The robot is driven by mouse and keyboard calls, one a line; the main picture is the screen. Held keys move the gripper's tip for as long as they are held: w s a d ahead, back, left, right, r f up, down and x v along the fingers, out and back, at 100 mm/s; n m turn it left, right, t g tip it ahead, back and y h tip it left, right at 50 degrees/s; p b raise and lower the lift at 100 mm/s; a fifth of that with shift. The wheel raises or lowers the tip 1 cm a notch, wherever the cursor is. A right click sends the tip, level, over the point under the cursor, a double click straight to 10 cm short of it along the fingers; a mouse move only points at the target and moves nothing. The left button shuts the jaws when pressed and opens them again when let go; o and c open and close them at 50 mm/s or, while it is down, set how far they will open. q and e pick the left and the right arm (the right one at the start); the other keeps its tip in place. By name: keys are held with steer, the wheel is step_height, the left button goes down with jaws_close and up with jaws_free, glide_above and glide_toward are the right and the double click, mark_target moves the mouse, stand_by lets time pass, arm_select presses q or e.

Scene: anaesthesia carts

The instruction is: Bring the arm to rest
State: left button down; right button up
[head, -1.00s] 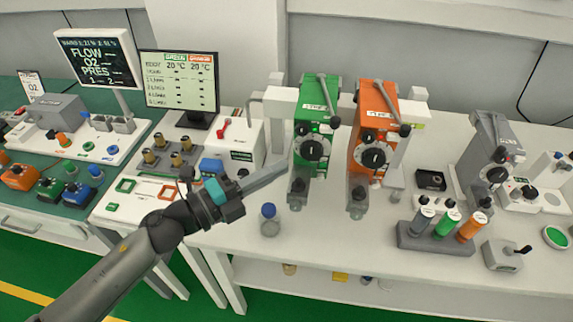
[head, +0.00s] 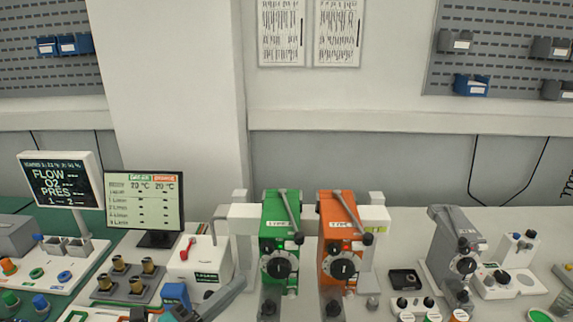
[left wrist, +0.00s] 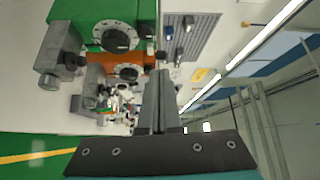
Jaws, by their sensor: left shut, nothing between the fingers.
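My left gripper (head: 218,299) shows at the bottom of the head view, mostly cut off by the lower edge. In the left wrist view its fingers (left wrist: 160,102) are together with nothing between them. It is left of the green vaporizer (head: 281,240) and in front of the white box with the red lever (head: 200,262), apart from the green vaporizer as far as I can tell. The orange vaporizer (head: 342,245) stands beside the green one. My right gripper is not in view.
A monitor (head: 145,205) and a flow screen (head: 62,182) stand at left. A grey device (head: 452,255) and a small black tray (head: 405,280) are at right. Wall pegboards and two paper sheets (head: 282,32) are above. The bench behind the vaporizers is clear.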

arm_select(q)
steer(key=s+a+f+n+y, duration=0.1)
steer(key=a+f+n+y, duration=0.2)
steer(key=a+n+y, duration=0.45)
steer(key=s+a+f+n+y, duration=0.25)
steer(key=n+y, duration=0.25)
steer(key=n, duration=0.5)
steer(key=s+d+f+n+g+h, duration=0.1)
steer(key=s+d+f+n+g, duration=0.15)
steer(key=s+f+g, duration=0.5)
steer(key=s+d+f+n+g, duration=0.2)
steer(key=s+f+n+g, duration=0.15)
steer(key=s, duration=0.65)
step_height(320, 180, down, 30)
steer(key=s+r+m+g+b, duration=0.1)
steer(key=s+g+b, duration=0.1)
steer(key=b, duration=0.6)
steer(key=s+a+f+b, duration=0.1)
steer(key=s+f+b, duration=0.2)
steer(key=s+f, duration=0.4)
steer(key=s+a+f+b, duration=0.1)
steer(key=s+f+b, duration=0.2)
steer(key=s+f, duration=0.5)
step_height(320, 180, down, 5)
steer(key=shift+a+r+g, duration=0.15)
steer(key=shift+a+g, duration=0.25)
